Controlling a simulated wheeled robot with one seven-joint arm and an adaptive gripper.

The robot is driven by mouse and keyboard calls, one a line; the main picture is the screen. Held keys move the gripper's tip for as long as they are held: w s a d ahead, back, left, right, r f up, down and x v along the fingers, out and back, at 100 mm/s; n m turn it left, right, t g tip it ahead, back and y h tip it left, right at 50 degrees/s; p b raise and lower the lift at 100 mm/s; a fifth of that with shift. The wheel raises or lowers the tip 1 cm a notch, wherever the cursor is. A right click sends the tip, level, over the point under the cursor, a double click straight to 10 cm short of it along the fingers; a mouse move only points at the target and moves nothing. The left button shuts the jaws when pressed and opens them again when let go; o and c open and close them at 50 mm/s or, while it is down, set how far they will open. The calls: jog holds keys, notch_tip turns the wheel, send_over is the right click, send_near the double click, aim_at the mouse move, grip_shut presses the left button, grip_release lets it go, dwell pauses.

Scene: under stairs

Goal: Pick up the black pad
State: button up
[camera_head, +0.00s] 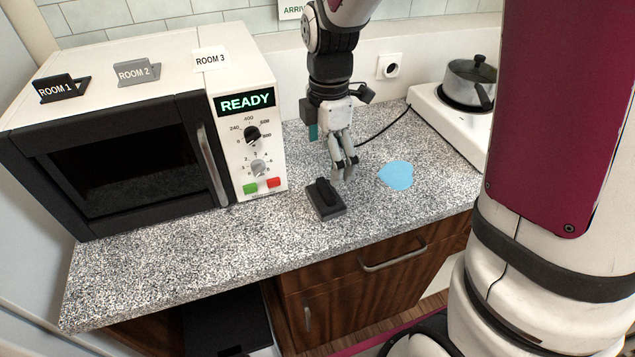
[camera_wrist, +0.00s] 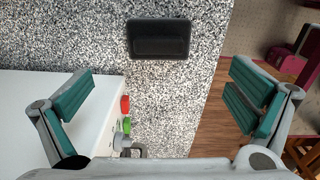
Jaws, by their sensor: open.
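The black pad (camera_head: 326,198) is a small dark block with a raised bar on top. It lies on the speckled counter in front of the microwave's right corner. In the wrist view the pad (camera_wrist: 159,39) lies at the top middle, ahead of the fingers. My gripper (camera_head: 345,172) hangs above the counter, a little behind and to the right of the pad, apart from it. In the wrist view my gripper (camera_wrist: 160,102) shows its two teal-padded fingers spread wide with nothing between them.
A white microwave (camera_head: 235,70) with room signs on top stands left of the pad. A light blue patch (camera_head: 396,175) lies to the right. A pot (camera_head: 470,82) sits on a white hob (camera_head: 440,118) at the back right. The counter's front edge (camera_head: 330,250) is near the pad.

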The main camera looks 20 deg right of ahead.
aim_at(326, 187)
notch_tip(326, 187, down, 11)
jog(key=shift+f, duration=0.2)
jog(key=shift+w, duration=0.1)
dwell(0.4)
jog(key=c, duration=1.1)
